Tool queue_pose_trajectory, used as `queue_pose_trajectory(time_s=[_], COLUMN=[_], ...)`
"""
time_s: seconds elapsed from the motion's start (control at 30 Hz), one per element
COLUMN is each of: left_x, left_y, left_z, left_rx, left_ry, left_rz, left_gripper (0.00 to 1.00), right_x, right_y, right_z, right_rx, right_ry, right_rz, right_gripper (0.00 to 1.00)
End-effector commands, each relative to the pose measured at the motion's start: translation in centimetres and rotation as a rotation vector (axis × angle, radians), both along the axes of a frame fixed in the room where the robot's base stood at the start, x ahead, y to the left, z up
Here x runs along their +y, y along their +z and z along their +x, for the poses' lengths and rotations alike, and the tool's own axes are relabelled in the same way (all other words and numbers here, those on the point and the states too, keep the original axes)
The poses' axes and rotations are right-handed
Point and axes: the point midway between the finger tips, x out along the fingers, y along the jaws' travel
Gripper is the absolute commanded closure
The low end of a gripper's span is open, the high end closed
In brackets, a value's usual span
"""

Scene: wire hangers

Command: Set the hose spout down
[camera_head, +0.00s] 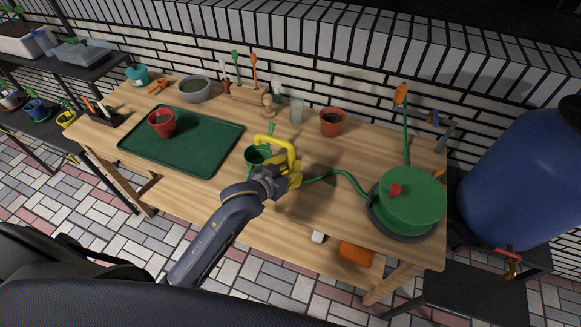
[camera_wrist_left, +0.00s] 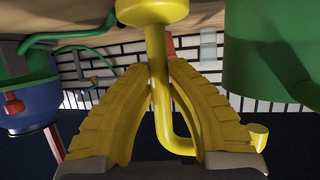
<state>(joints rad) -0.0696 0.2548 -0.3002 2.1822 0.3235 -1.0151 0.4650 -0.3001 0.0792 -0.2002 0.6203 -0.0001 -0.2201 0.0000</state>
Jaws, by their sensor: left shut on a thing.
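The yellow hose spout (camera_head: 279,141) is a thin bent pipe above the middle of the wooden table. My left gripper (camera_head: 288,178) has its yellow fingers shut on it. In the left wrist view the spout (camera_wrist_left: 158,75) runs between the two fingers of my left gripper (camera_wrist_left: 160,82), with a round flared end at the top of the picture and a hooked lower end. I cannot tell whether the spout touches the table. A green pot or can (camera_head: 256,155) stands right beside it. My right gripper is not in view.
A green hose (camera_head: 345,176) leads to a green reel (camera_head: 415,198) at the right. A green tray (camera_head: 205,143) with a red pot (camera_head: 162,124) lies left. A terracotta pot (camera_head: 332,123) and a glass (camera_head: 297,111) stand behind.

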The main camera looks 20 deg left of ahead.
Motion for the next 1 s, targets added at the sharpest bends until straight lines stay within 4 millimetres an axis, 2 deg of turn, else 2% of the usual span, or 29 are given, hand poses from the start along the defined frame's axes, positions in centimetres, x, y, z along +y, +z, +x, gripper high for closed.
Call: queue_pose_trajectory(time_s=[0.13,0.6,0.63,0.77,0.8,1.0], left_x=[0.01,0.01,0.01,0.01,0.01,0.02], left_y=[-0.94,-1.37,-1.41,-1.39,-1.39,-1.37], left_z=[0.01,0.02,0.0,0.0,0.0,0.0], left_rx=[-0.002,-0.002,-0.001,-0.001,-0.001,-0.001], left_ry=[0.0,0.0,0.0,0.0,0.0,0.0], left_rz=[-0.001,-0.001,0.0,0.0,0.0,0.0], left_gripper=[1.0,1.0,0.81,0.66,0.63,0.63], right_x=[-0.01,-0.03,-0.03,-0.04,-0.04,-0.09], right_y=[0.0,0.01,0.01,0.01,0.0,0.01], right_z=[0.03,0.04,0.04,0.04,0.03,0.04], right_rx=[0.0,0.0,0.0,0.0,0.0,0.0], right_ry=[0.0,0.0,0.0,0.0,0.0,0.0], right_rz=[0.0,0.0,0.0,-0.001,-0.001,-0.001], right_gripper=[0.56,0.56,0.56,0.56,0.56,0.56])
